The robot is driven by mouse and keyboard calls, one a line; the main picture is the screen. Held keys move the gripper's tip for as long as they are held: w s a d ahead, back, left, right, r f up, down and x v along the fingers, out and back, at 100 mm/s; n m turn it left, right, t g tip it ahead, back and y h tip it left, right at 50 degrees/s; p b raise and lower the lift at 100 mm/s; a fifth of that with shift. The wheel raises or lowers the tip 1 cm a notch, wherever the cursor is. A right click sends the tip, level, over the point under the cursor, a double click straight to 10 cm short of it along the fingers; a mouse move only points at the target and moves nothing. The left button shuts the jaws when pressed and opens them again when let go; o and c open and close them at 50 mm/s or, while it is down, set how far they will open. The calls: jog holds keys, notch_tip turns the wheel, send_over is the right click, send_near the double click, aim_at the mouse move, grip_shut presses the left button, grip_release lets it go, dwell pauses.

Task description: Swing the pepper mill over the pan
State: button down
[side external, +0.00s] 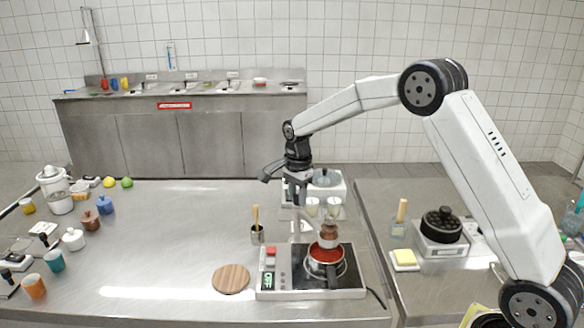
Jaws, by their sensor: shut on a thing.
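The brown pepper mill (329,229) is in my gripper (323,211), which is shut on it. The mill hangs below the fingers, directly above the red pan (326,254) in this view. Its lower end overlaps the pan's far rim in the picture, and I cannot tell the exact gap. The pan sits on the hot plate (282,283) with its handle towards the camera. The fingers hide part of the mill.
A round wooden board (231,279) lies left of the hot plate, and a metal pot with a wooden-handled tool (257,234) stands behind it. A grey appliance (330,184) stands behind my gripper. The table's middle left is clear.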

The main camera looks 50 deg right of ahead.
dwell(0.3)
jog(key=shift+c, duration=1.8)
grip_release()
jog(key=shift+r, duration=0.15)
jog(key=shift+r, duration=3.8)
